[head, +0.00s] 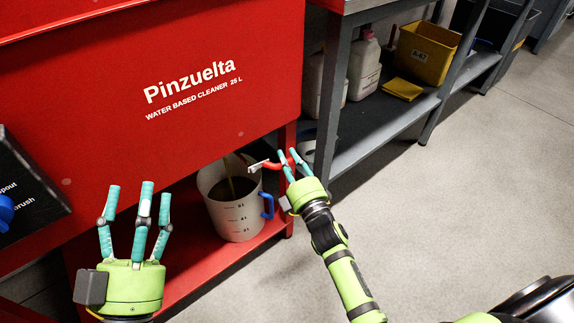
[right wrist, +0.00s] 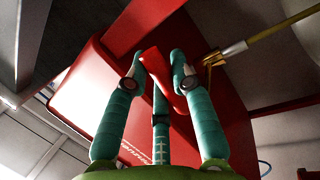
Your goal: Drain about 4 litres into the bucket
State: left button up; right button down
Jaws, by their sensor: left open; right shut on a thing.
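The bucket (head: 240,218) is a white measuring pail with dark graduation marks and a blue handle (head: 268,206). It stands upright on the red lower shelf under the washer tank. A thin brownish stream (head: 229,184) falls into it, and dark liquid shows inside; the exact level is not readable. My right gripper (head: 288,162) is shut on the red valve lever (head: 271,164), just right of the bucket's rim. In the right wrist view the lever (right wrist: 154,65) sits between the fingers. My left gripper (head: 140,200) is open and empty, left of the bucket.
The red Pinzuelta tank (head: 190,50) fills the upper left. A brass-coloured rod (right wrist: 250,44) shows beside the lever in the right wrist view. A grey shelf (head: 385,122) with white jugs (head: 364,68) and a yellow bin (head: 427,54) stands right.

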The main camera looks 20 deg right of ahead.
jog(key=shift+r+n, duration=0.7)
jog(key=shift+n, duration=0.3)
jog(key=shift+y, duration=0.3)
jog(key=c, duration=1)
grip_release()
jog(key=shift+s, duration=0.2)
jog(key=v, duration=1.1)
jog(key=shift+s+f, duration=0.2)
jog(key=shift+s, duration=0.1)
